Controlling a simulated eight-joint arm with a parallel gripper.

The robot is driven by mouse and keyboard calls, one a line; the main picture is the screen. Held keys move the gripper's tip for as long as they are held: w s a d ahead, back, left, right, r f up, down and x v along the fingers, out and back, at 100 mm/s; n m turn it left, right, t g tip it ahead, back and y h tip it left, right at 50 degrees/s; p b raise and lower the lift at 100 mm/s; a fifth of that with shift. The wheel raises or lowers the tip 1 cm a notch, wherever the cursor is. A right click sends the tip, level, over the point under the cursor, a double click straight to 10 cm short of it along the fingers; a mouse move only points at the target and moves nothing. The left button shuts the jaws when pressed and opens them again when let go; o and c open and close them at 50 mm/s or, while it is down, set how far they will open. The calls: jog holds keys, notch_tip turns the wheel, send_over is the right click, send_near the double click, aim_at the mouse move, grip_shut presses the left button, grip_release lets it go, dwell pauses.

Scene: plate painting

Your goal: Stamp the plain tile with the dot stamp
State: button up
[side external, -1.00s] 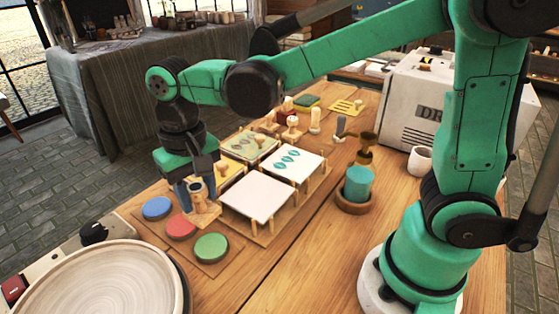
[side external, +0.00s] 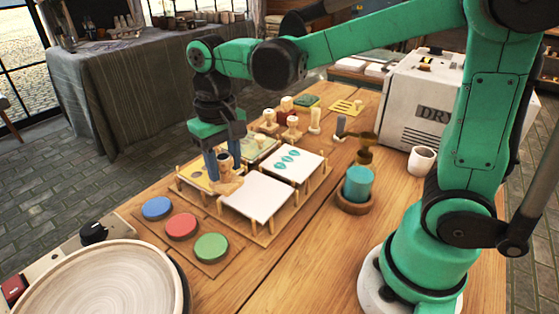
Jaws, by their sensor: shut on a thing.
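My gripper (side external: 222,175) points down and is shut on a wooden stamp (side external: 228,186) with a dark-ringed handle and a flat base. The stamp's face is turned down and hidden, so I cannot tell its pattern. The plain white tile (side external: 260,197) lies on a wooden rack just right of the stamp. The stamp is by the tile's far left corner; whether it touches the tile or rack I cannot tell.
Blue (side external: 157,208), red (side external: 181,225) and green (side external: 211,247) round pads lie in front. A teal-patterned tile (side external: 288,159) and a yellow stencil (side external: 193,176) flank the rack. Several other stamps (side external: 292,129) stand behind. A turquoise pot (side external: 357,184) is right, a round wheel (side external: 95,285) front left.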

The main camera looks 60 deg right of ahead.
jog(key=d+r, duration=0.1)
jog(key=d, duration=0.5)
send_over(257, 194)
jog(key=shift+f, duration=2.85)
jog(key=shift+f, duration=0.6)
notch_tip(257, 194, up, 7)
dwell(0.4)
